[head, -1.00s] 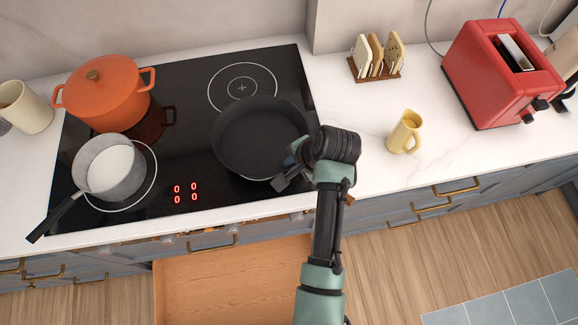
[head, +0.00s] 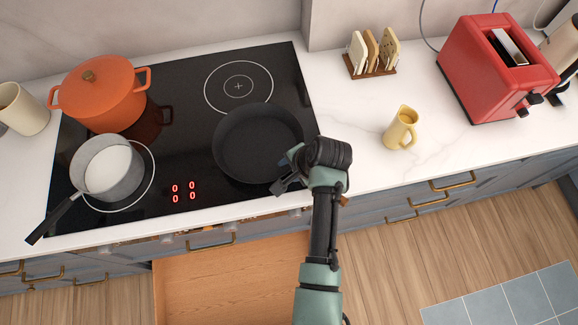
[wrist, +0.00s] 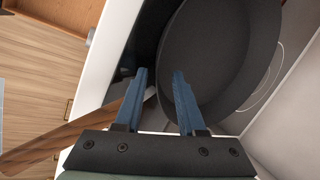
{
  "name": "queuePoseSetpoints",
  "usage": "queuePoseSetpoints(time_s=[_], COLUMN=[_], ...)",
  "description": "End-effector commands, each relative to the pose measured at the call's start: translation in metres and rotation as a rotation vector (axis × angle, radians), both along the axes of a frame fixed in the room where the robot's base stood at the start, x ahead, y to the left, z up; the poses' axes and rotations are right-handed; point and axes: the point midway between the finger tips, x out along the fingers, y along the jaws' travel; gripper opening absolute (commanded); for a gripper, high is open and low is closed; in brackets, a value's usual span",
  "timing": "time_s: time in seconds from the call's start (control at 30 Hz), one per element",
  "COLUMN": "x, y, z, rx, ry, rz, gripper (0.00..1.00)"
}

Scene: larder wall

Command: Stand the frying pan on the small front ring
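The black frying pan (head: 257,142) rests on the hob, apparently flat, at the front right. It covers that spot, so no ring shows under it. In the wrist view the pan (wrist: 215,60) fills the upper middle, and its brown handle (wrist: 62,137) runs to the lower left, passing behind the left finger. My gripper (head: 288,170) is at the pan's near right edge. In the wrist view its blue fingers (wrist: 159,72) stand apart, with a gap between them and the handle's root beyond the gap. The fingers look open and not closed on the handle.
A ringed zone (head: 238,87) is bare behind the pan. An orange lidded pot (head: 98,98) and a grey saucepan (head: 106,172) stand on the left of the hob (head: 187,100). A yellow jug (head: 400,128), toast rack (head: 371,70) and red toaster (head: 490,85) stand right.

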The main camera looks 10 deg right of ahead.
Motion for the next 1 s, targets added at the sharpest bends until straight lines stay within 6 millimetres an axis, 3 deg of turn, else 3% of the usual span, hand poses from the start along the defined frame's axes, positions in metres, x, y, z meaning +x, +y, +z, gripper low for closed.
queuePoseSetpoints(time_s=[0.23,0.7,1.0], x=[-0.003,-0.032,-0.041], y=[-0.003,-0.023,-0.028], z=[0.012,0.089,0.11], rx=[0.0,-0.002,0.0], ry=[-0.003,-0.005,-0.002], rz=[-0.001,-0.002,-0.001], gripper=[0.39,0.39,0.39])
